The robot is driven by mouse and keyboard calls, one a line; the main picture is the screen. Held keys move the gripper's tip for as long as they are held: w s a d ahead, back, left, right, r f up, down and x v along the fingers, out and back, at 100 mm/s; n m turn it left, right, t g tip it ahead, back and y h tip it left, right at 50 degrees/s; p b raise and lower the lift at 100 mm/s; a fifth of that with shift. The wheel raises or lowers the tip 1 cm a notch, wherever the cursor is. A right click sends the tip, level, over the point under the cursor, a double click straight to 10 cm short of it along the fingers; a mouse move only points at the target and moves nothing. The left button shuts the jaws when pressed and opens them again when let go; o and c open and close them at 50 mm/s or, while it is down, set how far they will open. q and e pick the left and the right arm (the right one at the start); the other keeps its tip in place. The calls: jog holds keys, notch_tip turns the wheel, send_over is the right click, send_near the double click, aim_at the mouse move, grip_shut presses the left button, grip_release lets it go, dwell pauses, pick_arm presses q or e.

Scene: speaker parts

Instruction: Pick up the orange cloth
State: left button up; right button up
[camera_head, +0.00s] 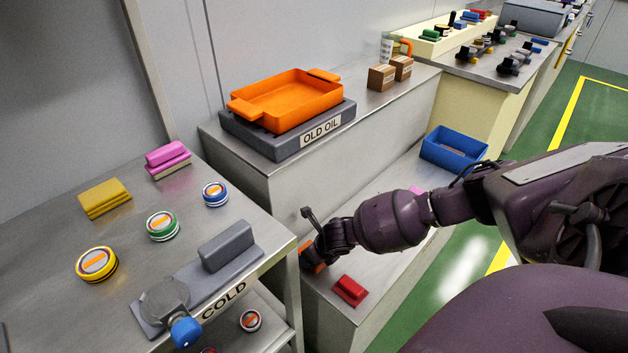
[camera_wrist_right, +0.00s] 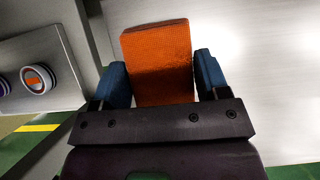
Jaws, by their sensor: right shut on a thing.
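The orange cloth (camera_wrist_right: 158,62) shows in the right wrist view as a block with a textured orange face, between the two blue fingertips of my right gripper (camera_wrist_right: 162,82). The gripper is shut on it. In the head view, a small part of the orange cloth (camera_head: 318,268) shows at the left end of the low shelf, mostly hidden behind my right gripper (camera_head: 308,256). I cannot tell whether the cloth still touches the shelf. My left gripper is not in view.
A red block (camera_head: 350,290) lies on the low shelf (camera_head: 375,265) close to my right gripper, with a blue bin (camera_head: 453,148) farther back. The steel table (camera_head: 130,235) stands just left. An orange pan (camera_head: 288,103) sits on the higher counter.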

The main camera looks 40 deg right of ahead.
notch_tip(320, 180, up, 6)
jog(key=shift+s+r+p, duration=0.1)
jog(key=shift+p, duration=0.7)
pick_arm(q)
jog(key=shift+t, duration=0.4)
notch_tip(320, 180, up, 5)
jog(key=p, duration=0.3)
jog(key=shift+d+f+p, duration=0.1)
jog(key=shift+p, duration=0.3)
pick_arm(e)
jog(key=s+d, duration=0.1)
jog(key=s, duration=1.8)
jog(key=shift+s+d+f, duration=0.15)
jog(key=shift+d+f, duration=0.1)
jog(key=shift+f, duration=0.2)
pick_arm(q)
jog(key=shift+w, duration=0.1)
pick_arm(e)
jog(key=o, duration=0.4)
jog(key=shift+c, duration=1.2)
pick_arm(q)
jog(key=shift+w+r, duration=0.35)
